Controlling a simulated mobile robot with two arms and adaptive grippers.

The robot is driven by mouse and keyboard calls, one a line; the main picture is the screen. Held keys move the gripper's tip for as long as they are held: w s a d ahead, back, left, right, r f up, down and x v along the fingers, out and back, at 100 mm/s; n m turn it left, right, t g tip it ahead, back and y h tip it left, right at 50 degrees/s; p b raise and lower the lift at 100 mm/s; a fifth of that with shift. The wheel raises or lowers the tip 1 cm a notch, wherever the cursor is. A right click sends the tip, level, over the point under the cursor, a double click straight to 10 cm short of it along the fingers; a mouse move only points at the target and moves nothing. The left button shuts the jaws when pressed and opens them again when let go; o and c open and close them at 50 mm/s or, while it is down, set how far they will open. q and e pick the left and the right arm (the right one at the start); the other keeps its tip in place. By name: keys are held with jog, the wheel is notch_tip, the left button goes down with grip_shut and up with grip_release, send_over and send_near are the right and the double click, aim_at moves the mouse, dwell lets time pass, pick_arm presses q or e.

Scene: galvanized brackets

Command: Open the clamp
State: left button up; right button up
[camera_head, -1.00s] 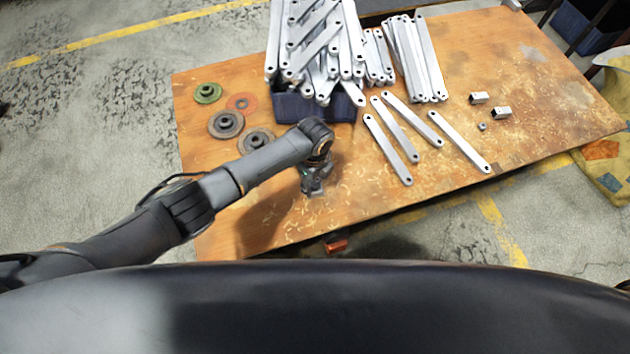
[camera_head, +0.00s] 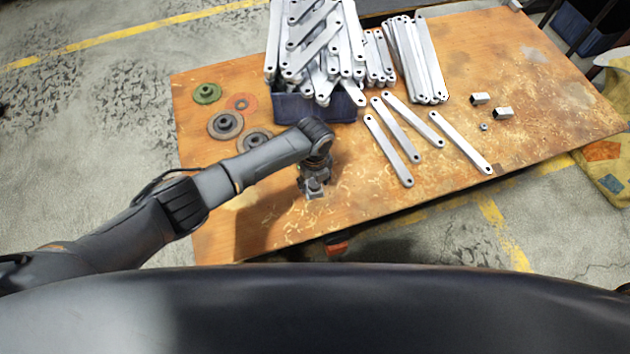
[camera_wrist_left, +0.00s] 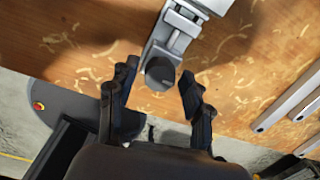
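The clamp (camera_wrist_left: 178,36) is grey metal with a dark round knob (camera_wrist_left: 160,73), and sits at the near edge of the wooden table. In the head view only a small grey part of the clamp (camera_head: 313,195) shows below my left gripper (camera_head: 314,180), which hides the rest. In the left wrist view my left gripper (camera_wrist_left: 158,78) is open, with one finger on each side of the knob. Gaps show between the fingers and the knob, so it is not gripped. My right gripper is in neither view.
The wooden table (camera_head: 540,110) holds a dark blue bin (camera_head: 292,108) heaped with galvanized bars. Loose bars (camera_head: 460,142) lie to the right, and several discs (camera_head: 226,125) lie left. The table's near right area is clear. An orange-red object (camera_head: 337,247) shows below the near edge.

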pick_arm(q)
jog(key=c, duration=0.8)
jog(key=shift+r+n+p, duration=0.2)
jog(key=shift+n+p, duration=0.55)
jog(key=shift+n, duration=0.45)
jog(key=n+p, duration=0.1)
jog(key=n, duration=0.2)
jog(key=shift+s+n, duration=0.1)
jog(key=shift+n, duration=0.2)
jog(key=n+p, duration=0.2)
jog(key=n, duration=0.4)
jog(key=shift+n, duration=0.3)
jog(key=n+p, duration=0.1)
jog(key=n, duration=0.2)
jog(key=shift+f, duration=0.1)
jog(key=shift+f+n, duration=0.1)
jog(key=shift+n, duration=1.1)
jog(key=o, duration=1.1)
jog(key=shift+c, duration=0.2)
